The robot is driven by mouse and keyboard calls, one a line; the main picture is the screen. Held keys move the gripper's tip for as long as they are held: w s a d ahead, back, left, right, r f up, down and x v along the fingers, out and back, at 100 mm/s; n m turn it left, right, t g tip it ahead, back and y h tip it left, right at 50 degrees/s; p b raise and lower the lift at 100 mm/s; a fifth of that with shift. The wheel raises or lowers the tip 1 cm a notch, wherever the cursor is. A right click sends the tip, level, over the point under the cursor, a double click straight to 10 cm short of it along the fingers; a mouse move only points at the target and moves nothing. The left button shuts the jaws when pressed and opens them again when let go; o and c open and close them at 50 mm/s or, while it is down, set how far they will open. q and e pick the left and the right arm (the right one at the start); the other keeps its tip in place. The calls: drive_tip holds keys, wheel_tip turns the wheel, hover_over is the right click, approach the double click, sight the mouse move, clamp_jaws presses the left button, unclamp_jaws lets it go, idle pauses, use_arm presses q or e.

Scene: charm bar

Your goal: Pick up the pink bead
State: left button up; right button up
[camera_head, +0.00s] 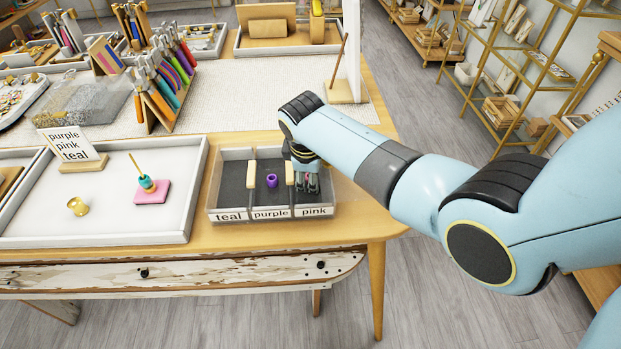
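I cannot make out a pink bead in this view. My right gripper (307,183) points down into the compartment labelled "pink" of the clear divided tray (262,214). Its fingers are small and partly shaded, so I cannot tell whether they are apart or hold anything; they hide part of that compartment. A purple bead (271,181) sits in the middle compartment, labelled "purple". A teal bead (147,183) is around a tilted gold stick on a pink block (151,197) in the white tray (118,239). My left gripper is not in view.
A small gold cup (78,206) stands in the white tray. A card (70,146) behind it reads purple, pink, teal. Wooden divider tops (251,172) rise in the divided tray. Pliers on a wooden stand (157,104) and an upright panel (352,50) stand farther back.

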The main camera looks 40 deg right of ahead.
drive_tip(key=shift+s+a+f, duration=0.1)
drive_tip(key=shift+s, duration=0.05)
drive_tip(key=c, duration=0.6)
